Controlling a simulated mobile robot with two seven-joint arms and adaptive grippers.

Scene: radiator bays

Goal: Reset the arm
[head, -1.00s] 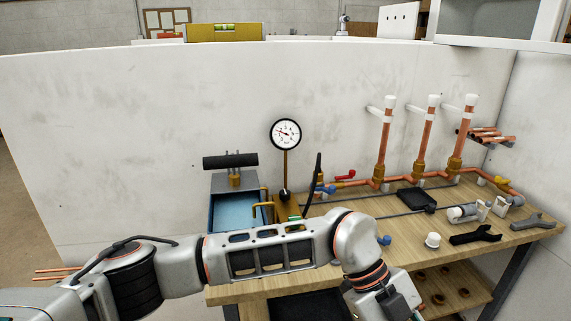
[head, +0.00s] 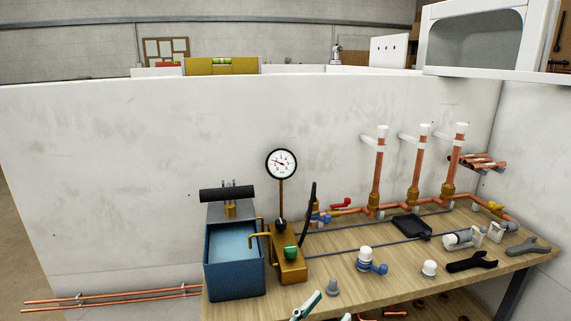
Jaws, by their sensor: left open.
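My left gripper (head: 326,311) shows only in part at the bottom edge of the head view. One pale fingertip with a teal pad points up beside the bench's front edge, and a small bit of the other side shows to its right. It is open, with nothing seen between the fingers. The rest of my left arm is below the picture. My right gripper is not in view.
Copper risers (head: 414,170) stand behind. Pipes (head: 130,296) run low at left.

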